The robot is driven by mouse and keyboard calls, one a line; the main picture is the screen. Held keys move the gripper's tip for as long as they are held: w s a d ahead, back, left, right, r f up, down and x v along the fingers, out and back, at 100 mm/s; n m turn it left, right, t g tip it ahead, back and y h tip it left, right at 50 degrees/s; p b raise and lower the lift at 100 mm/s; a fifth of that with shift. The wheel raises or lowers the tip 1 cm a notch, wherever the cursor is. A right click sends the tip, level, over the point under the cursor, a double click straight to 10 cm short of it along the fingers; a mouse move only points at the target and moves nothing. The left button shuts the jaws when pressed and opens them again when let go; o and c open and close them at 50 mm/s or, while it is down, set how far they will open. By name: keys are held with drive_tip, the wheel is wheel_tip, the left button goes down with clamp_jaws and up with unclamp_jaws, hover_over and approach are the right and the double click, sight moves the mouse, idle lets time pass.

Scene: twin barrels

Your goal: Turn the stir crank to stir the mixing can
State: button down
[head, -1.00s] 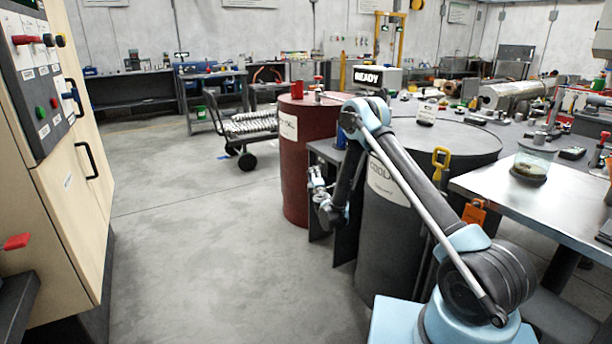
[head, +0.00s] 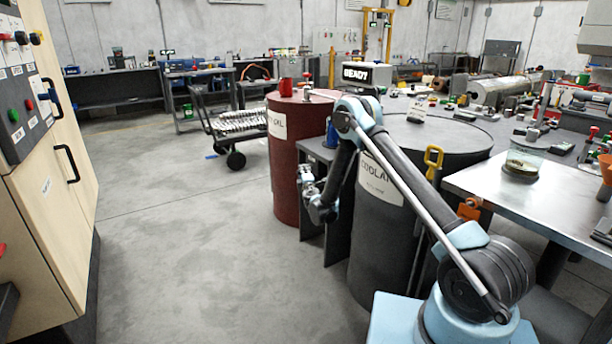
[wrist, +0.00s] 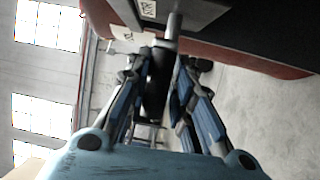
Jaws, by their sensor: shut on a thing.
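My gripper (wrist: 158,95) is shut around a dark upright grip (wrist: 157,82), which looks like the handle of the stir crank. A grey metal rod (wrist: 174,26) stands at its far end, by a dark panel; the crank's joint is partly hidden. In the head view my gripper (head: 318,200) is low in front of the dark stand (head: 342,200) between the two barrels; the crank is too small to make out there. A blue can (head: 332,133) on the stand may be the mixing can, partly hidden by my arm.
A red barrel (head: 285,175) stands left of the stand and a grey coolant barrel (head: 375,235) stands right of it. A metal bench (head: 560,190) is at right, a control cabinet (head: 45,200) at left. The floor (head: 190,250) between is clear.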

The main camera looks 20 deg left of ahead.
drive_tip(key=shift+a+r+g, duration=0.2)
drive_tip(key=shift+r+g, duration=0.1)
drive_tip(key=shift+g, duration=0.2)
drive_tip(key=shift+s+a+n, duration=0.1)
drive_tip(key=shift+n, duration=0.2)
drive_tip(key=c, duration=1.4)
unclamp_jaws()
drive_tip(key=shift+r, duration=0.1)
drive_tip(key=shift+c, duration=0.2)
drive_tip(key=shift+h, duration=0.3)
drive_tip(key=v, duration=0.7)
drive_tip(key=shift+s+d, duration=0.15)
drive_tip(key=shift+d, duration=0.1)
